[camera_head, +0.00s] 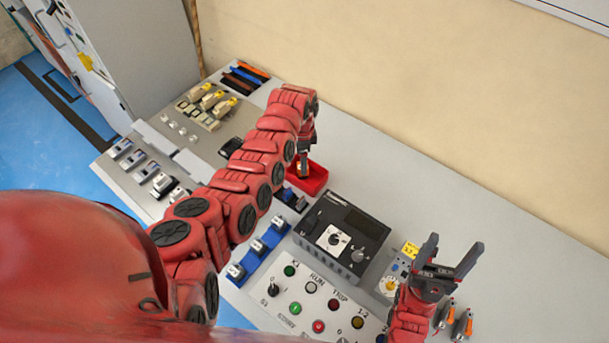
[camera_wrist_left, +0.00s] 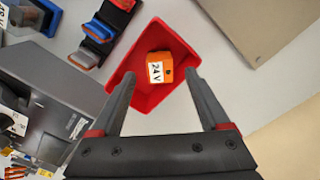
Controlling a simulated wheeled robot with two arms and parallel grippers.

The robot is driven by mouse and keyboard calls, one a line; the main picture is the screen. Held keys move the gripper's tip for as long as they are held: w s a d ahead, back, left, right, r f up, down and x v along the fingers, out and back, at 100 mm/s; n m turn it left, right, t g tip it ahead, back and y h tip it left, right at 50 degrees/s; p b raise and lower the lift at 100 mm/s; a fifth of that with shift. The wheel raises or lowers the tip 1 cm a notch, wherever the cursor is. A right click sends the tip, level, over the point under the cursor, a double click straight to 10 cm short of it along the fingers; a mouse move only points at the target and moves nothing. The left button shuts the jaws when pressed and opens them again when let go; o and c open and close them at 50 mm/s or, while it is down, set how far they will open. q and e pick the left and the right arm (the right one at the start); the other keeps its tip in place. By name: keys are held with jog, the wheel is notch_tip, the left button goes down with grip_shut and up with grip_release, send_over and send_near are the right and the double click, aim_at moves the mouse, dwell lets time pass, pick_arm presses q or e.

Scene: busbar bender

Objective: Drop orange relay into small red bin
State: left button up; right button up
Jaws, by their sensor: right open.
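The small red bin (camera_head: 316,180) stands on the grey bench beyond the black device. My left gripper (camera_head: 303,172) points down over it, partly hidden by my arm. The left wrist view shows its fingers (camera_wrist_left: 160,78) apart on either side of the orange relay, with gaps on both sides. The orange relay (camera_wrist_left: 164,74), marked 24V, shows against the inside of the red bin (camera_wrist_left: 152,101); whether it rests on the bin floor or is just above is unclear. My right gripper (camera_head: 453,246) is open and empty at the lower right.
A black control box (camera_head: 340,236) with knobs stands close to the bin. A button panel (camera_head: 318,310) lies nearer me. Blue rail-mounted parts (camera_head: 259,246) sit to its left. Orange-handled parts (camera_head: 463,324) lie by my right gripper. The bench to the right of the bin is clear.

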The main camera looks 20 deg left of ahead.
pick_arm(q)
notch_tip(320, 180, up, 17)
jog(key=p, duration=0.8)
jog(key=shift+r, duration=0.2)
